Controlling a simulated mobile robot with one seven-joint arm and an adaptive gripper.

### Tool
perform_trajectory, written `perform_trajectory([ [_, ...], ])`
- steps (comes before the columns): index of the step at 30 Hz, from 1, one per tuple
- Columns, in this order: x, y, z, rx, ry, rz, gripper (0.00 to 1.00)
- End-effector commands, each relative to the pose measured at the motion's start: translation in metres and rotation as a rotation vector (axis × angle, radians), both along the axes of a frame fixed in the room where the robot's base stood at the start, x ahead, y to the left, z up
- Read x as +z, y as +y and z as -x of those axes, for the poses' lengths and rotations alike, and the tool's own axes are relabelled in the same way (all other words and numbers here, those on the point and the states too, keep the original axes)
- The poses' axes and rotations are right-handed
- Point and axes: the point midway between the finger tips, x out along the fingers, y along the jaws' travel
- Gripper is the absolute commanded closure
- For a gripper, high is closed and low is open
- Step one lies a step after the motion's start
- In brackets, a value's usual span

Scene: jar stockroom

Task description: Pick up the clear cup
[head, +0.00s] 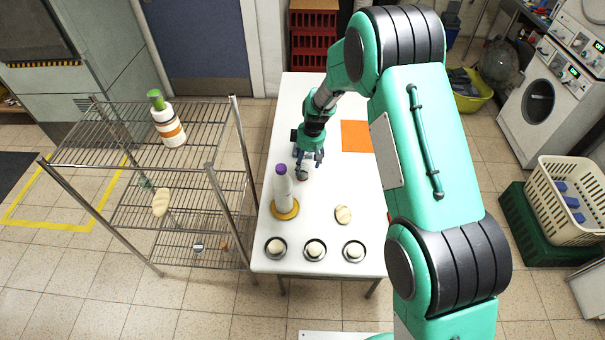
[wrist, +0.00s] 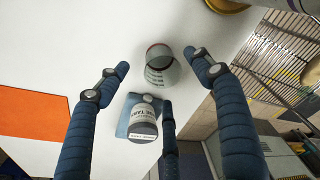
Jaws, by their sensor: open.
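The gripper is empty.
A labelled grey container (wrist: 144,122) shows near the third finger. A white bottle with a purple cap (head: 283,190) stands on a yellow disc (head: 285,210) close by. An orange mat (head: 355,136), a bread-like item (head: 343,214) and three round dishes (head: 315,250) are on the table. A wire shelf (head: 110,135) stands left.

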Motion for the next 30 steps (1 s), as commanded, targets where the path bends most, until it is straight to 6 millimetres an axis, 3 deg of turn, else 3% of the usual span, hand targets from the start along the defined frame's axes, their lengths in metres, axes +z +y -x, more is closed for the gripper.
perform_trajectory([
  [7, -0.007, 0.001, 0.000, 0.000, 0.001, 0.000, 0.34],
  [20, -0.049, 0.009, -0.002, 0.001, 0.000, 0.001, 0.34],
  [30, -0.051, 0.009, -0.002, 0.000, 0.000, 0.001, 0.34],
])
